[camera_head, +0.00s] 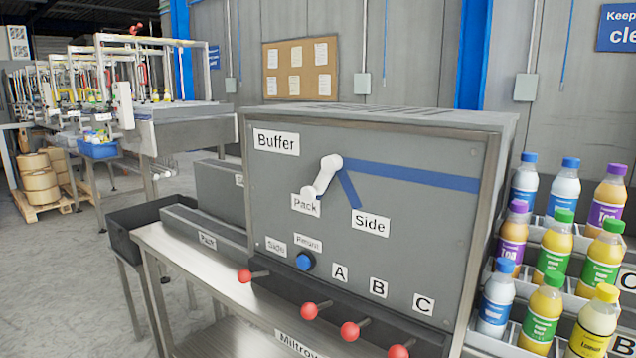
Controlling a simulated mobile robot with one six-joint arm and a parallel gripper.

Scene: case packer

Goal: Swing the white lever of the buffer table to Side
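The white lever (320,177) is on the grey upright front panel of the buffer table (420,235), below the Buffer label (277,142). Its upper end is at the meeting point of the blue stripes. Its lower end points down and left to the Pack label (305,205). The Side label (370,222) is lower right of the lever, at the end of a short blue stripe (349,189). A longer blue stripe (420,176) runs right. My gripper is not in view, and nothing touches the lever.
A blue knob (304,261) sits low on the panel. Several red ball handles (309,311) stick out along the front below it. Bottles (541,314) stand in racks at the right. A dark bin (150,222) is at the left, with open floor (60,280) beyond.

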